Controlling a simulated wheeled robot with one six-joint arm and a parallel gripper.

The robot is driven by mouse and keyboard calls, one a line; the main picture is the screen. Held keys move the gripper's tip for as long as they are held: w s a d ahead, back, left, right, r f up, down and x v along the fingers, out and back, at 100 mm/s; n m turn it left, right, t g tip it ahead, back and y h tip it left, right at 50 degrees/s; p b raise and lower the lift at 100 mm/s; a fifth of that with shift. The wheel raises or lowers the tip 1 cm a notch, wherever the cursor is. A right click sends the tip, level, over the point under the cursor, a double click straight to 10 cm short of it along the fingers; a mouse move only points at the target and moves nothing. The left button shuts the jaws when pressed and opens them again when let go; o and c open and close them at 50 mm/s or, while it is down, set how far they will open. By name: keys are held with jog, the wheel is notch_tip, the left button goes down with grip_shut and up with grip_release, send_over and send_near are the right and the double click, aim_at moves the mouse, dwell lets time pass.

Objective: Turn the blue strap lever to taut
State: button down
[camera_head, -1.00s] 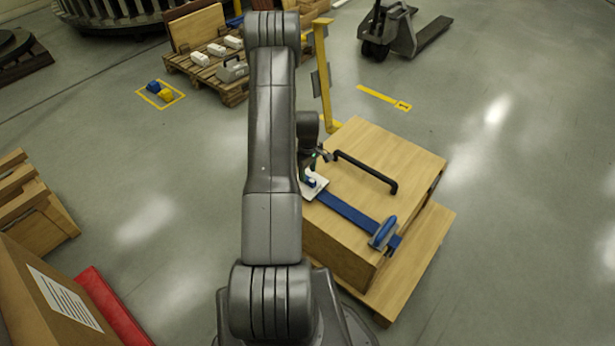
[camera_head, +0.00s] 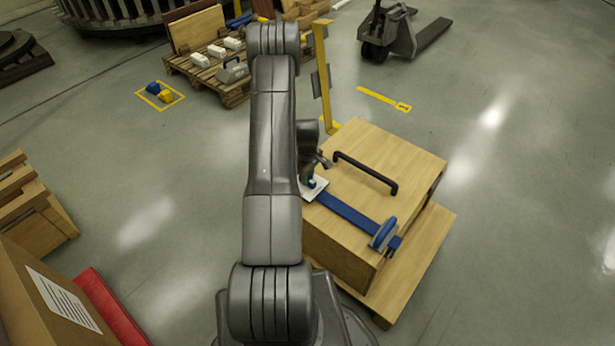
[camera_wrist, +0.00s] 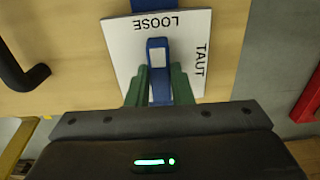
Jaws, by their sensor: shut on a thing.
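The blue strap lever (camera_wrist: 157,56) stands on a white plate (camera_wrist: 118,40) marked LOOSE and TAUT. In the wrist view its visible end lies by the word LOOSE, with TAUT off to the right. My gripper (camera_wrist: 159,78) has its green fingers on both sides of the lever, shut on it. In the head view the white plate (camera_head: 320,184) sits at the left edge of the wooden crate (camera_head: 405,160). My arm hides part of the plate, and the lever is hard to make out there. A blue strap (camera_head: 346,213) runs from the plate to a blue buckle (camera_head: 384,234).
A black handle (camera_head: 365,172) stands up from the crate top close to my gripper; it also shows in the wrist view (camera_wrist: 17,70). A yellow post (camera_head: 323,75) rises behind the crate. A red object (camera_wrist: 308,98) lies at the wrist view's right. Floor right of the crate is clear.

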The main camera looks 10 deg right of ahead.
jog(key=m+b, duration=0.2)
jog(key=m, duration=0.2)
jog(key=shift+f+b, duration=0.1)
jog(key=shift+b, duration=0.3)
jog(key=m+b, duration=0.2)
jog(key=m, duration=0.2)
jog(key=shift+m, duration=0.3)
jog(key=m+b, duration=0.1)
jog(key=m, duration=0.3)
jog(key=shift+m+b, duration=0.5)
jog(key=shift+m, duration=2)
jog(key=c, duration=1.3)
grip_release()
